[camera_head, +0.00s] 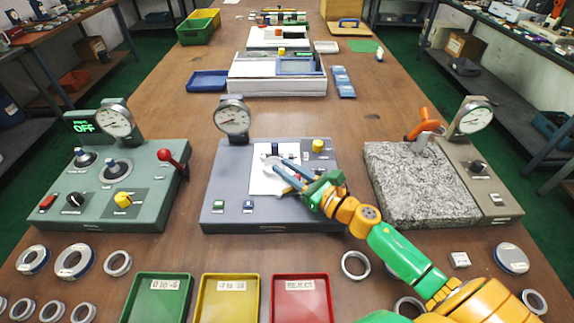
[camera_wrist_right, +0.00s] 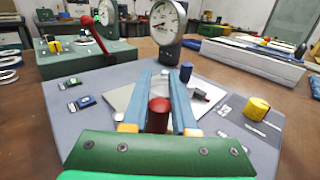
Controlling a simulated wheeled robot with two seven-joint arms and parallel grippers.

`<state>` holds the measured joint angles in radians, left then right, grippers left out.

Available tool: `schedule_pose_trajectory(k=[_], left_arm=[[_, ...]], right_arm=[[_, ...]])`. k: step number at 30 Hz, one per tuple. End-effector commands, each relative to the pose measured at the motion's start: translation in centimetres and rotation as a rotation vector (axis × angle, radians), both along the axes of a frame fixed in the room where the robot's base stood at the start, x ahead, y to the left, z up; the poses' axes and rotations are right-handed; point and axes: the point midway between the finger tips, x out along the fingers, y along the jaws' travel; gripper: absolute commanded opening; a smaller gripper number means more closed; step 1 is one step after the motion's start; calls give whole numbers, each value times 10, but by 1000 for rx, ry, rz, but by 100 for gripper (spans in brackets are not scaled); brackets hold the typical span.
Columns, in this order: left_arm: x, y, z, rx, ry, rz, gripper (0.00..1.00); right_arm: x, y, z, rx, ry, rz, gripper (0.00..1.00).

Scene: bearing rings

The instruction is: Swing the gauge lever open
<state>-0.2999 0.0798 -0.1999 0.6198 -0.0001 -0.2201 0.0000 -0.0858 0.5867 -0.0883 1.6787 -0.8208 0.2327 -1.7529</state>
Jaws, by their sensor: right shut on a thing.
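The middle grey gauge station (camera_head: 222,190) has a round dial (camera_head: 232,117) on a post at its back and a white plate (camera_head: 262,184) on top. My right gripper (camera_head: 280,171) reaches over this plate from the lower right. In the right wrist view, a red cylindrical lever knob (camera_wrist_right: 158,113) stands between the two blue fingers, and my right gripper (camera_wrist_right: 160,82) is shut on it. The lever below the knob is hidden by the fingers and palm. The dial (camera_wrist_right: 166,20) also shows ahead. My left gripper is not in view.
A green station (camera_head: 150,200) with a red ball lever (camera_head: 168,157) stands left. A granite station (camera_head: 410,190) with an orange handle (camera_head: 422,127) stands right. Green, yellow and red trays (camera_head: 300,278) and several loose rings (camera_head: 355,265) lie in front. A yellow knob (camera_wrist_right: 257,106) is close to the gripper.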

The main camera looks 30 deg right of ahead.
Motion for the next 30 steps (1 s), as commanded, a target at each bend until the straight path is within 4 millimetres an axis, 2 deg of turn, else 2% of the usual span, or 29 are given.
schedule_pose_trajectory(k=[1, 6, 18, 24, 30], left_arm=[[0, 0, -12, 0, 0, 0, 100], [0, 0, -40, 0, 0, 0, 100], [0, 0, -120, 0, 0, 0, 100], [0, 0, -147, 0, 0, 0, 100], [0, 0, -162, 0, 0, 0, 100]], right_arm=[[-3, 0, -7, -6, -2, 42, 0], [-16, 3, -10, -5, -2, 202, 0], [-42, 2, -11, -4, -4, 531, 0], [-51, 0, -8, -3, -3, 642, 0], [-57, -2, -4, 0, -1, 709, 0]])
